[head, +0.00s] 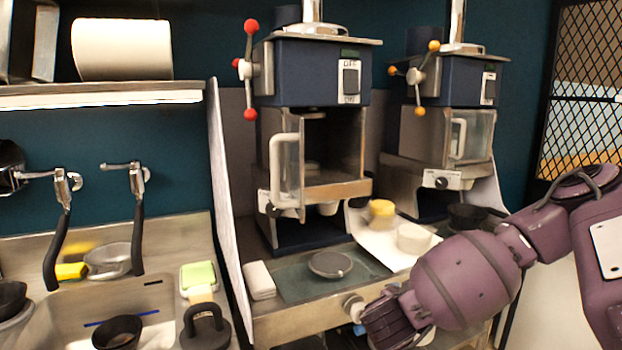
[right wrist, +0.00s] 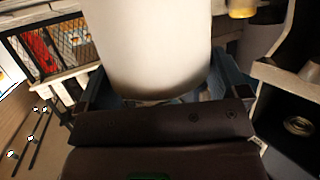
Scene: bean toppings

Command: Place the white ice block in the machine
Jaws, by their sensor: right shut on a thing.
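In the right wrist view my right gripper (right wrist: 157,88) is shut on the white ice block (right wrist: 155,45). It looks like a thick white cylinder filling the top middle, its lower end close to the palm. My left gripper is out of view.
A second machine (head: 448,77) stands to the right, its door closed. A sink (head: 64,312) is at left.

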